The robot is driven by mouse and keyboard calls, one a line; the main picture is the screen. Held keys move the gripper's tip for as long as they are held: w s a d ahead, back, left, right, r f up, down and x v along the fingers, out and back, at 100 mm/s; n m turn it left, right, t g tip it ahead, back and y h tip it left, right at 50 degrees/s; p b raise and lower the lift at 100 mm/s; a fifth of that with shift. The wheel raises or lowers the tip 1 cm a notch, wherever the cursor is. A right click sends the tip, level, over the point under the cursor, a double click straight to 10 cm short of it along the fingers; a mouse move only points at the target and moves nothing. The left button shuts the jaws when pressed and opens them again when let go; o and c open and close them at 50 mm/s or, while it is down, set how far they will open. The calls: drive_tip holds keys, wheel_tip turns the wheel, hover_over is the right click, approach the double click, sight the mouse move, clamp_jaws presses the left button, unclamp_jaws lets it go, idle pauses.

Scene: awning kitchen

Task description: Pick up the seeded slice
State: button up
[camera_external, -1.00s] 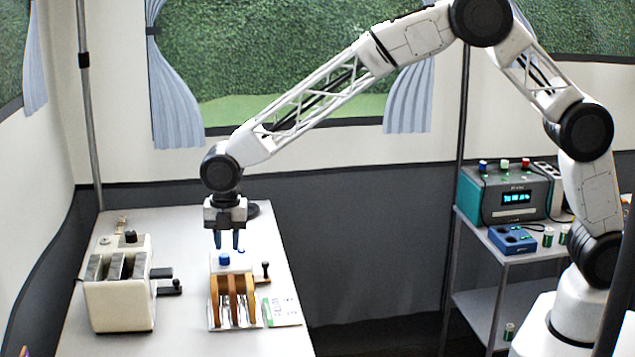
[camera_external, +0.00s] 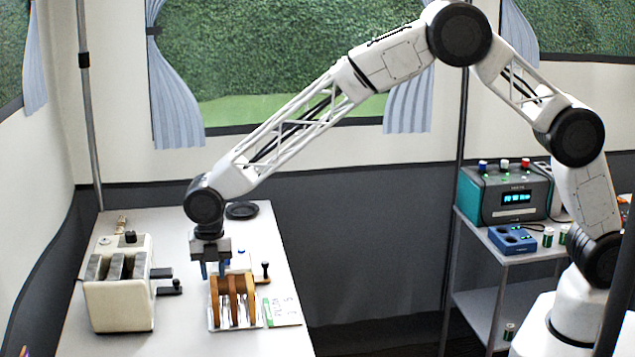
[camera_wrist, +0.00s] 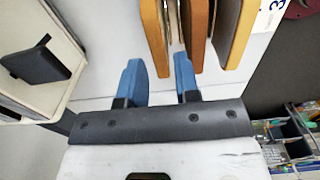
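Several bread slices (camera_external: 233,298) stand upright side by side in a rack (camera_external: 257,322) on the table. In the wrist view, tan and orange-brown slices (camera_wrist: 235,30) show edge-on at the top. Seeds do not show clearly, so I cannot tell which slice is seeded. My gripper (camera_external: 212,271) points down at the left, far end of the slices. The leftmost visible slice (camera_wrist: 153,35) lies just beyond the gap between the fingertips.
A cream toaster (camera_external: 118,305) with dark levers stands close to the left of the rack. A printed card (camera_external: 283,309) lies to its right, and a black disc (camera_external: 242,210) lies at the back. A cart (camera_external: 490,290) holds electronics. The table's front left is clear.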

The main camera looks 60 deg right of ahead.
sight(214, 283)
drive_tip(key=shift+f, duration=0.4)
drive_tip(key=shift+f, duration=0.1)
drive_tip(key=shift+w+f, duration=0.1)
drive_tip(key=shift+f, duration=2.4)
drive_tip(key=shift+c, duration=0.3)
drive_tip(key=c, duration=0.4)
